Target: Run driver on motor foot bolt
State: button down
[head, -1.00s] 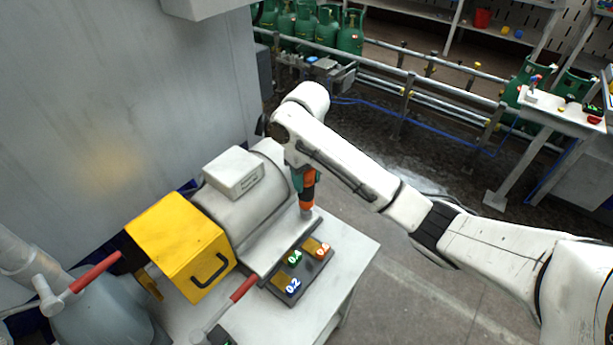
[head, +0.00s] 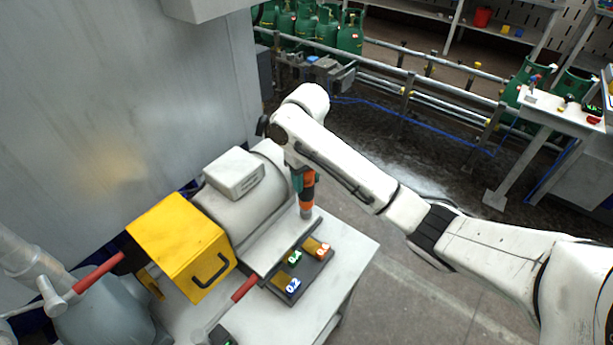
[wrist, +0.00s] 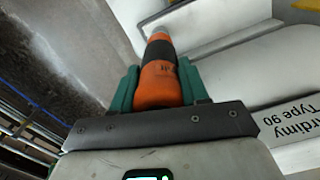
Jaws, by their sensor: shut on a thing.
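My gripper (head: 299,181) is shut on an orange and black driver (head: 307,197), held upright with its tip down. The green fingers grip it on both sides in the wrist view, where the driver (wrist: 160,75) points away from the camera. The grey-white motor (head: 228,205) with a box on top stands to the left of the driver. The driver's tip is at the near right end of the motor's foot. The foot bolt is hidden; I cannot tell whether the tip touches it.
A yellow guard (head: 182,247) with a black handle stands left of the motor. A railed conveyor (head: 400,92) runs behind.

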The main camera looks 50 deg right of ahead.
jog(key=shift+s+a+f, duration=0.1)
jog(key=shift+s+f, duration=0.1)
jog(key=shift+w+r+p, duration=0.15)
jog(key=shift+r+p, duration=1.65)
jog(key=shift+r, duration=0.1)
